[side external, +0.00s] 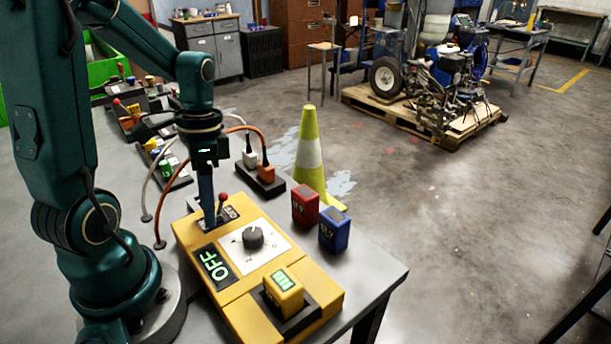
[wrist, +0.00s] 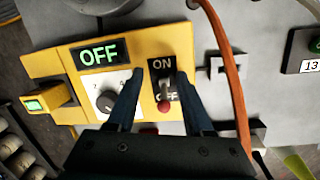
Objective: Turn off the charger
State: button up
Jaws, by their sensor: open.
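The yellow charger (side external: 213,262) lies on the grey table, and it also shows in the wrist view (wrist: 60,62). Its display (wrist: 99,54) reads OFF in green. The switch lever with a red ball (wrist: 165,106) leans to the OFF end of its black plate, away from the ON label (wrist: 161,65). The ball also shows in the side view (side external: 223,196). My gripper (wrist: 160,76) is open, with one finger on each side of the lever and a gap to both. In the side view my gripper (side external: 208,216) is low over the switch plate.
A dial (side external: 253,237) sits beside the switch. A yellow battery (side external: 285,292) stands in the charger's dock. Red (side external: 305,205) and blue (side external: 334,230) batteries and a yellow-green cone (side external: 309,165) stand nearby. An orange cable (wrist: 232,80) passes close to my gripper.

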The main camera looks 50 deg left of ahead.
jog(key=shift+s+f+t, duration=0.1)
jog(key=shift+s+t, duration=0.2)
jog(key=shift+t, duration=0.5)
jog(key=r, duration=0.5)
jog(key=shift+w+r, duration=0.2)
jog(key=shift+r, duration=0.05)
jog(key=d+r+n+t+y, duration=0.1)
jog(key=d+r+n+t, duration=0.15)
jog(key=d, duration=0.25)
jog(key=d+r+n+t, duration=0.1)
jog(key=d+t, duration=0.2)
jog(key=d, duration=0.3)
jog(key=s+a+r+n+g+y, duration=0.2)
jog(key=s+r+n+g+y, duration=0.1)
jog(key=r+n+g, duration=0.2)
jog(key=shift+y, duration=0.3)
